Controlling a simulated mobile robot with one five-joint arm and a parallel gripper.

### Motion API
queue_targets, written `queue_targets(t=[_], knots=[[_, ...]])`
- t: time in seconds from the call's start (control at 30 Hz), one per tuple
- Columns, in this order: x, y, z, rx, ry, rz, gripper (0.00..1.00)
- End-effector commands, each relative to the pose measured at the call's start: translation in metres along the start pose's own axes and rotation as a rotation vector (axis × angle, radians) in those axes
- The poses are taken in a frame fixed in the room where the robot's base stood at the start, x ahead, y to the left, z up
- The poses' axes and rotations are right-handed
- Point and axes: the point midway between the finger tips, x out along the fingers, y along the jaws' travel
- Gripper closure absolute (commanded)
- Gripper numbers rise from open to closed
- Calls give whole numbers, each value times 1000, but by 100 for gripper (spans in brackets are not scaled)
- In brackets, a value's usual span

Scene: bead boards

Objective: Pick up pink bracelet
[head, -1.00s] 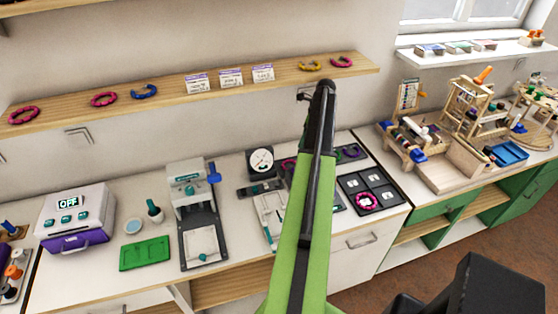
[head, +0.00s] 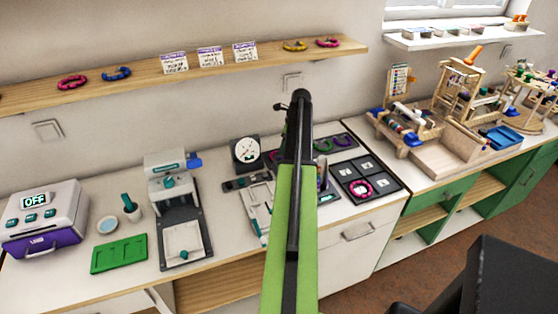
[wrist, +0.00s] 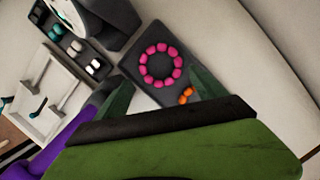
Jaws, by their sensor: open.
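In the wrist view a round pink bead bracelet (wrist: 177,73) lies on a dark board (wrist: 140,45). My gripper (wrist: 160,88) is open, with its two green fingers on either side of the bracelet's near edge. The fingers do not appear to touch the bracelet. In the head view my gripper (head: 299,97) is at the far end of my green arm, which hides part of the counter. A pink bracelet (head: 353,187) also lies on a dark compartment tray right of my arm. I cannot tell whether it is the one in the wrist view.
Pink bracelets (head: 72,83) and others lie on the wall shelf (head: 130,88) with white cards. A dial gauge (head: 247,151), a press (head: 168,180), a green tray (head: 118,255) and an OFF machine (head: 40,222) stand on the counter. Orange beads (wrist: 186,95) lie near the right finger.

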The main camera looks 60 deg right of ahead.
Motion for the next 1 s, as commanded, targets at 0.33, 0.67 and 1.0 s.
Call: queue_targets(t=[0.33, 0.67, 1.0], knots=[[51, -1, 4, -1, 0, 0, 20], [47, -1, 5, -2, 0, 0, 41], [47, -1, 6, -2, 0, 1, 65]])
